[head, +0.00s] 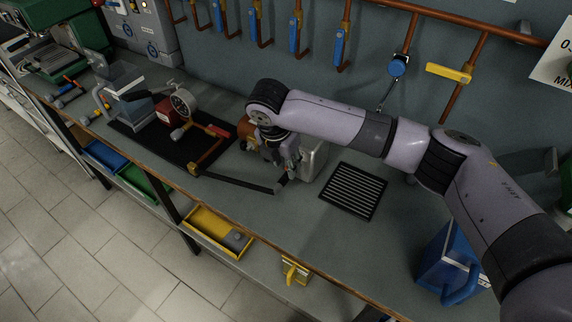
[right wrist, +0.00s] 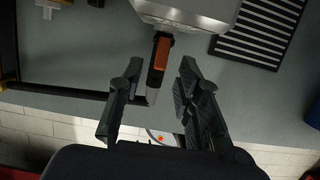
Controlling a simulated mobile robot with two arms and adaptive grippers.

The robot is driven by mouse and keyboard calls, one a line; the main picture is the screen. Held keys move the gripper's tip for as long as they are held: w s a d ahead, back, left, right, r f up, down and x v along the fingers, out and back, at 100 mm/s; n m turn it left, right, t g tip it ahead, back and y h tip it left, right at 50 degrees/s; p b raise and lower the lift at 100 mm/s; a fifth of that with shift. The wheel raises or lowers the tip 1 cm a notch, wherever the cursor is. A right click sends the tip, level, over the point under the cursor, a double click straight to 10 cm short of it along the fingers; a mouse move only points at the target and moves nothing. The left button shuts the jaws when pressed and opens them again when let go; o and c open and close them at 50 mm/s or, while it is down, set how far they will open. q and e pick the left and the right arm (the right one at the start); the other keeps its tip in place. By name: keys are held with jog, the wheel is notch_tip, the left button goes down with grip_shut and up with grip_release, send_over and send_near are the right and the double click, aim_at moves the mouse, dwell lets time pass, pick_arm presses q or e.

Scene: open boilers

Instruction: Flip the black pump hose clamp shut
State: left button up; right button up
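The black pump hose (head: 237,183) runs along the bench edge from the test pump toward a metal housing (head: 316,158). In the right wrist view the hose (right wrist: 62,91) comes in from the left and ends near a black lever with an orange part (right wrist: 161,53), which appears to be the clamp. The lever sticks out from under the metal housing (right wrist: 195,8). My right gripper (right wrist: 160,66) is open, with its fingers on either side of the lever and a gap visible on both sides. In the head view my right gripper (head: 287,162) partly covers this spot. My left gripper is out of view.
A red pump with a gauge (head: 181,103) stands on a black mat to the left. A black slotted grate (head: 353,191) lies to the right on the bench. A blue toolbox (head: 447,262) is at the right. Copper pipes with blue valve handles (head: 296,36) line the wall.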

jog(key=v, duration=1)
